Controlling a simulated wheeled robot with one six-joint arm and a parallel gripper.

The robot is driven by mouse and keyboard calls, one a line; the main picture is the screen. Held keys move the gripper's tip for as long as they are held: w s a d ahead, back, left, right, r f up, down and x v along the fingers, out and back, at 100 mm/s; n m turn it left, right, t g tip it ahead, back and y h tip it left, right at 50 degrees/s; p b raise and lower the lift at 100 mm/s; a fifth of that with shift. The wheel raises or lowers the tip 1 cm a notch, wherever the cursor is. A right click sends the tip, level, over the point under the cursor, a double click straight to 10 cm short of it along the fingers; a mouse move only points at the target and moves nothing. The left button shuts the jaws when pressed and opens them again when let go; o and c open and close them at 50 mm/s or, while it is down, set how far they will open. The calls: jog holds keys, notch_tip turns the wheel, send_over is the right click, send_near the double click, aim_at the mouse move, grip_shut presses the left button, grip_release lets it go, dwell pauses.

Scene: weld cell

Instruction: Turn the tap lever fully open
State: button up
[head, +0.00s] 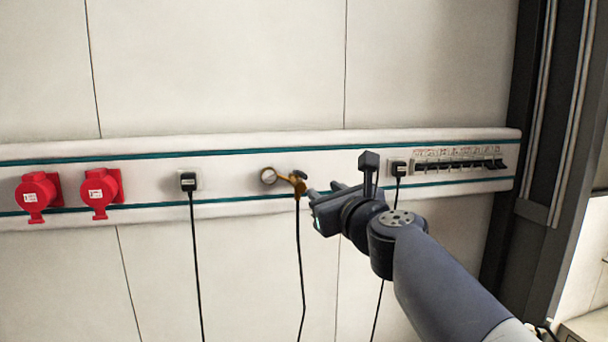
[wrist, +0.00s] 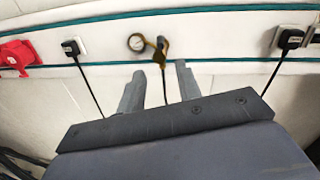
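A brass tap (head: 297,184) with a round gauge (head: 268,176) on its left is mounted on the white wall rail, and a black hose hangs down from it. A small dark lever (head: 301,175) shows at the tap's upper right. My gripper (head: 322,190) is just right of the tap in the head view, apart from it as far as I can tell. In the wrist view the two grey fingers of my gripper (wrist: 158,85) are spread with nothing between them. The tap (wrist: 159,50) and its gauge (wrist: 136,43) show beyond the fingertips.
Red sockets (head: 101,192) sit at the left of the rail (head: 235,180). A black plug (head: 188,181) with a cable is left of the tap. Another black plug (head: 398,169) and a row of breakers (head: 458,165) are to the right. The wall below is clear except for hanging cables.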

aim_at(306, 178)
jog(key=p+x, duration=0.1)
jog(key=x, duration=0.9)
jog(key=shift+w+a, duration=0.1)
jog(key=shift+w, duration=0.3)
jog(key=shift+c, duration=0.2)
grip_shut()
